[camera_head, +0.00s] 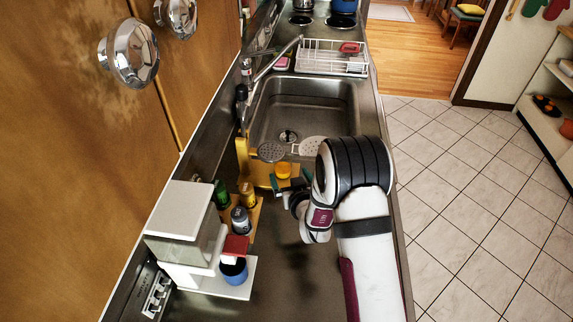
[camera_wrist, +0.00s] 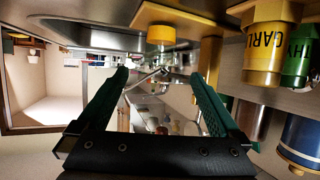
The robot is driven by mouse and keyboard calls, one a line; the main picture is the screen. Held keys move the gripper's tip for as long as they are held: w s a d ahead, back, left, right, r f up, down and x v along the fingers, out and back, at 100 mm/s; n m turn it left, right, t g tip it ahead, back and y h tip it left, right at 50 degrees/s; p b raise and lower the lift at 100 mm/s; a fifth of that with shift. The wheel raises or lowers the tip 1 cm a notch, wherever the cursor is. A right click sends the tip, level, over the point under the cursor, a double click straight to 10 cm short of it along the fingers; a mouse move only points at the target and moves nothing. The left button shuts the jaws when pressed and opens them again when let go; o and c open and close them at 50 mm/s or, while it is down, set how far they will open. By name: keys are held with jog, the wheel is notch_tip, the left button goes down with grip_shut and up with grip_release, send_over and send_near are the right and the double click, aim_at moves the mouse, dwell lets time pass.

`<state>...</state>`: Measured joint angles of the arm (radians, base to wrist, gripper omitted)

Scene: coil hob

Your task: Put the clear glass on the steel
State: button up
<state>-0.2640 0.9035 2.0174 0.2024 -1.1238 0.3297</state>
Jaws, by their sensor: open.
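A small clear glass with orange contents (camera_head: 283,170) stands on the yellow board (camera_head: 262,178) at the near edge of the sink. In the wrist view, which looks upside down, the glass (camera_wrist: 161,38) shows at top centre against the board (camera_wrist: 143,14). My gripper (camera_head: 277,184) is just nearer than the glass in the head view. In the wrist view my gripper (camera_wrist: 160,78) has its two green fingers apart with nothing between them; the glass appears beyond the fingertips. The steel counter (camera_head: 290,270) is bare in front of the board.
Several spice jars (camera_head: 240,218) stand on a wooden tray left of my gripper. A white machine (camera_head: 185,235) with a blue cup (camera_head: 233,270) stands nearer. Bare steel is open around my arm.

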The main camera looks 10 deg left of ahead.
aim_at(283, 162)
jog(key=x, duration=1)
jog(key=shift+w+a+f, duration=0.1)
jog(key=c, duration=1.5)
jog(key=shift+r, duration=0.25)
jog(key=shift+d, duration=5.55)
jog(key=shift+r, duration=1.5)
